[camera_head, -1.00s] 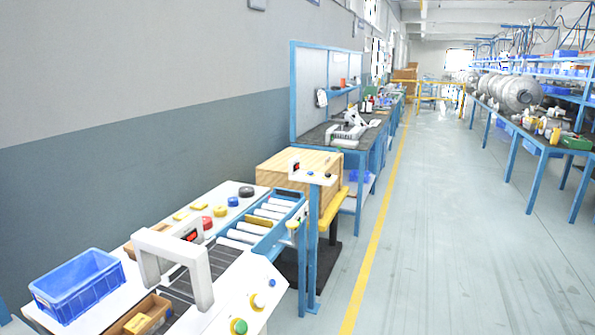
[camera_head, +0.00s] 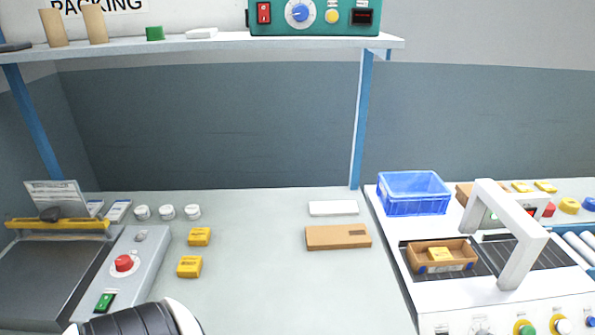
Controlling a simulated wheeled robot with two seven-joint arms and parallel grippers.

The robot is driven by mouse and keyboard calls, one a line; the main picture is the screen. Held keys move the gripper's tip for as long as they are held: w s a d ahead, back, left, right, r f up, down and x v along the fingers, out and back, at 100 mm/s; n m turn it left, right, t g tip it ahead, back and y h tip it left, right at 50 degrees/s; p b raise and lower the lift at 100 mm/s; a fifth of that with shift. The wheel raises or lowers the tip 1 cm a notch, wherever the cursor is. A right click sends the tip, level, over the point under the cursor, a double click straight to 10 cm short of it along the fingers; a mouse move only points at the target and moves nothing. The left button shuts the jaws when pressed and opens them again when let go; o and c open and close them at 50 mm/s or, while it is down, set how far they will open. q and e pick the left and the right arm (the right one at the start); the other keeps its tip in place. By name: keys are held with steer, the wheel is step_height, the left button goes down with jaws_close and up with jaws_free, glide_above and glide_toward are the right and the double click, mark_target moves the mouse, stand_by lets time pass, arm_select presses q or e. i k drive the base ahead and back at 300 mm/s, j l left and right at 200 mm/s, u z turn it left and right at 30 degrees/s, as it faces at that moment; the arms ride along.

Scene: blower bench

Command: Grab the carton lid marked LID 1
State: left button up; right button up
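A flat brown cardboard piece (camera_head: 338,242), which looks like a carton lid, lies on the pale bench top right of centre. It has a small dark mark near its right end; I cannot read any LID 1 marking. An open brown carton (camera_head: 466,262) with a yellow box (camera_head: 439,254) inside sits on the dark conveyor under a white arch. Neither of my grippers shows. Only a black and white part of my arm shows at the bottom left, well away from the cardboard piece.
A white flat piece (camera_head: 333,208) lies just behind the cardboard. Two yellow boxes (camera_head: 199,236) lie to the left. A blue crate (camera_head: 413,194) and white arch (camera_head: 505,230) stand right. A shelf (camera_head: 210,43) hangs above. The bench middle is clear.

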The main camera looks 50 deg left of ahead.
mark_target(355, 236)
steer(key=k+l+u, duration=0.1)
steer(key=u, duration=1.2)
